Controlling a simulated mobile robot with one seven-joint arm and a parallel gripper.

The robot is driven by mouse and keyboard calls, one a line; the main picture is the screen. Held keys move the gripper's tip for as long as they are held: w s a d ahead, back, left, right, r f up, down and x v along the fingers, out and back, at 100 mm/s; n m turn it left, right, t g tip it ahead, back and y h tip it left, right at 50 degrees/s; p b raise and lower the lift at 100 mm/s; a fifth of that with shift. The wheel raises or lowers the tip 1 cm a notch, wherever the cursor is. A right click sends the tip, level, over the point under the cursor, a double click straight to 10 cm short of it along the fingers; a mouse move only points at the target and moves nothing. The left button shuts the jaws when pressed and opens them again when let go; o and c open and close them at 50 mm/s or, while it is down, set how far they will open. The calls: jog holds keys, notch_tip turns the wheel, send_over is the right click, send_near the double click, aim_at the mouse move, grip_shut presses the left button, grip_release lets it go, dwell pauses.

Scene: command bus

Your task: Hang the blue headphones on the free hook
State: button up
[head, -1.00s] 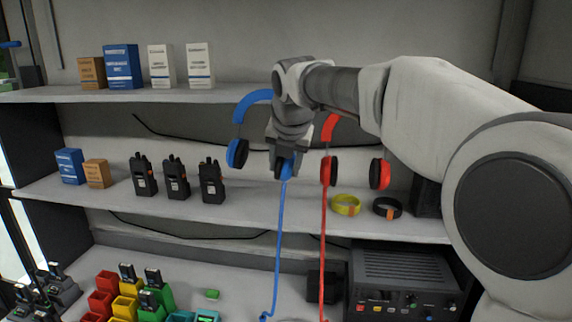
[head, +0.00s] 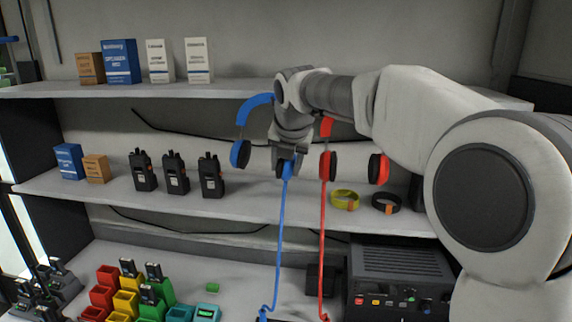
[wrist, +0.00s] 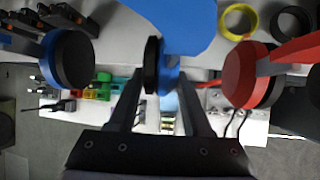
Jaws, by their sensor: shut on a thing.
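The blue headphones (head: 255,104) are in my gripper (head: 288,158), just below the front edge of the upper shelf. My gripper is shut on their right ear cup, which shows between the fingers (wrist: 162,78) in the wrist view. The left blue ear cup (head: 240,154) hangs free, and also shows in the wrist view (wrist: 68,60). A blue cord (head: 278,240) runs down from the held cup. The red headphones (head: 378,168) are close on the right, partly behind my arm. The hooks cannot be made out; my arm covers part of the shelf edge.
The upper shelf (head: 230,91) carries several boxes. The middle shelf (head: 250,207) holds radios (head: 175,173), a yellow band (head: 345,199) and a black band (head: 386,203). A red cord (head: 323,250) hangs close beside the blue one. A radio unit (head: 402,275) sits below.

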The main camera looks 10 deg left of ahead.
jog(key=o, duration=0.9)
jog(key=v, duration=1.7)
jog(key=s+d+f+m+h+b, duration=0.1)
jog(key=s+d+f+m, duration=0.45)
jog(key=d+m, duration=0.35)
jog(key=s+d+f+m+h+b, duration=0.1)
jog(key=s+d+f+m, duration=0.5)
jog(key=m, duration=0.4)
jog(key=s+d+f+m+b, duration=0.1)
jog(key=s+d+f+m, duration=0.9)
jog(key=m, duration=0.7)
notch_tip(320, 180, down, 5)
jog(key=shift+s+d+r+g, duration=0.2)
jog(key=shift+s+g, duration=0.2)
jog(key=shift+s, duration=0.75)
